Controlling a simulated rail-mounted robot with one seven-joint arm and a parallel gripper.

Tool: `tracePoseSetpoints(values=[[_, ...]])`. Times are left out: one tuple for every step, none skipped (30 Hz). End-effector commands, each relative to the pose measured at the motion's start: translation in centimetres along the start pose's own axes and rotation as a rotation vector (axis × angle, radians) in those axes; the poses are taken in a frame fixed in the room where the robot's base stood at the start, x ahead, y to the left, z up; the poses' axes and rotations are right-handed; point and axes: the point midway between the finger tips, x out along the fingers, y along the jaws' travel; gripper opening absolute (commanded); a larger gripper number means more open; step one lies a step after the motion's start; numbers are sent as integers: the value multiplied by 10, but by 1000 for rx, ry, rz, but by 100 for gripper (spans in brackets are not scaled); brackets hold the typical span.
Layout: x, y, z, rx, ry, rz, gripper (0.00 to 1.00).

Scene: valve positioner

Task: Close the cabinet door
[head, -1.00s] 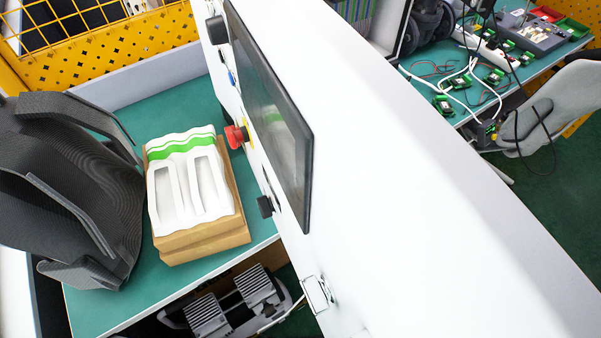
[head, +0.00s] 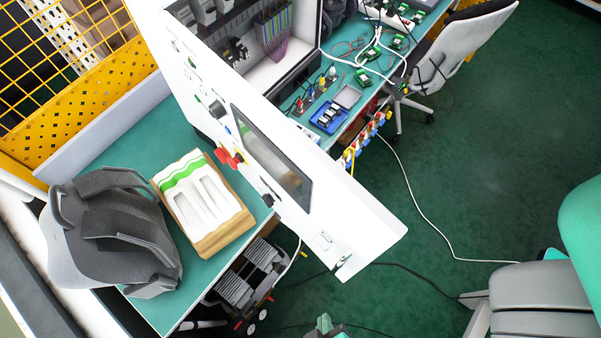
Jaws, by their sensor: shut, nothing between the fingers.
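The cabinet door (head: 355,225) is a long white panel with a dark screen (head: 270,160), a red knob and black knobs on its face. It stands open, swung out from the cabinet (head: 285,72), its free edge at the lower right. A small latch (head: 343,262) sits near that free end. The cabinet's inside shows at the top, with grey modules and a bundle of coloured wires. I cannot make out my gripper in the head view. A small green-grey part (head: 325,327) is cut off at the bottom edge, and I cannot tell what it is.
A teal table (head: 110,150) left of the door holds a dark grey moulded object (head: 110,230) and a white-and-green piece on a wooden block (head: 205,205). A workbench and chair (head: 455,50) stand at the upper right. Green floor (head: 480,150) is open right of the door.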

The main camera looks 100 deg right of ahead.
Motion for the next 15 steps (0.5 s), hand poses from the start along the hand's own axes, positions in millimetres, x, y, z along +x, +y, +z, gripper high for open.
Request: tracePoseSetpoints(values=[[-5, 10, 5, 5, -14, 27, 0], [-4, 12, 8, 8, -19, 37, 0], [-3, 13, 10, 10, -21, 44, 0], [-3, 13, 10, 11, -22, 46, 0], [-2, 12, 10, 11, -21, 46, 0], [0, 12, 10, 11, -21, 45, 0], [2, 12, 10, 10, -21, 45, 0], [5, 12, 10, 10, -20, 45, 0], [10, 12, 11, 9, -20, 45, 0], [15, 12, 11, 9, -21, 46, 0], [20, 12, 11, 8, -21, 46, 0], [28, 13, 12, 9, -21, 46, 0], [35, 13, 11, 9, -20, 46, 0], [42, 13, 11, 9, -20, 45, 0], [51, 14, 12, 9, -20, 45, 0]])
